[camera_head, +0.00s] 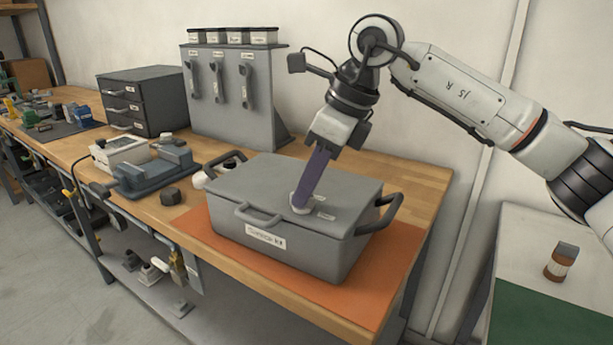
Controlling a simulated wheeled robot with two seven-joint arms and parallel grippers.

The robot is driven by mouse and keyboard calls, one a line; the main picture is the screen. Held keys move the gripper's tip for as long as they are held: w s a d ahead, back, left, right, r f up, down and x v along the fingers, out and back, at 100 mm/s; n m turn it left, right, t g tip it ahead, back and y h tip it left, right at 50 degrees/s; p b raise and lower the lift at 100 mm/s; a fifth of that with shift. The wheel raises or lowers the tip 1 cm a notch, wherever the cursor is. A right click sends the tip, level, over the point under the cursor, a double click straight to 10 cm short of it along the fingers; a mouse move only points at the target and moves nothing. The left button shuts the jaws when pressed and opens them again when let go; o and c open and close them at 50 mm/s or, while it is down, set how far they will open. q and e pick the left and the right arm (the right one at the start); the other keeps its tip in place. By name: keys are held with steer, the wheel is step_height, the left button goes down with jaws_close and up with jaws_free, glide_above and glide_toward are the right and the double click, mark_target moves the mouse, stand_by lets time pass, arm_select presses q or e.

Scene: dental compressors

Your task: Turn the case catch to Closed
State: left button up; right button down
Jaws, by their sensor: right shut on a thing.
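A grey case (290,260) with a lid, black side handles and a white front label stands on an orange mat (393,262) on the wooden bench. The lid lies flat on the case. The catch (300,208) is a small whitish knob on top of the lid, partly hidden by my gripper, with small labels beside it. My right gripper (302,203) reaches down from above with purple fingers and is shut on the catch. The catch's exact angle and the label words are too small to read. My left gripper is not in view.
Behind the case stands a grey panel (268,112) with several handles, and a dark drawer unit (145,98) is at its left. A blue-grey vise-like fixture (155,175) and a dark knob (170,196) lie left of the case. A brown bottle (561,262) stands on a side table at right.

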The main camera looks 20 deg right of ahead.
steer(key=n+p, duration=0.1)
steer(key=n+g+p, duration=0.1)
steer(key=shift+w+r+n+y+p, duration=0.1)
steer(key=shift+r+n+y+p, duration=0.2)
steer(key=shift+n+p, duration=0.5)
steer(key=shift+n, duration=0.1)
steer(key=n+g+p, duration=0.1)
steer(key=n+p, duration=0.2)
steer(key=shift+w+n+g, duration=0.15)
steer(key=shift+n+g, duration=0.15)
steer(key=shift+g, duration=0.1)
steer(key=n+g+p, duration=0.1)
steer(key=n+p, duration=0.1)
steer(key=shift+n, duration=0.3)
steer(key=n+p, duration=0.1)
steer(key=n+g+p, duration=0.1)
steer(key=shift+w+f+n, duration=0.15)
steer(key=shift+n, duration=0.15)
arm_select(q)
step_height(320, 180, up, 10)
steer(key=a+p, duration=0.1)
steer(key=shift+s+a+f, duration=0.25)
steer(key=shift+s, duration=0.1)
arm_select(e)
steer(key=shift+w+f+n+g+h, duration=0.1)
steer(key=shift+n+g+h, duration=0.3)
steer(key=shift+n, duration=1)
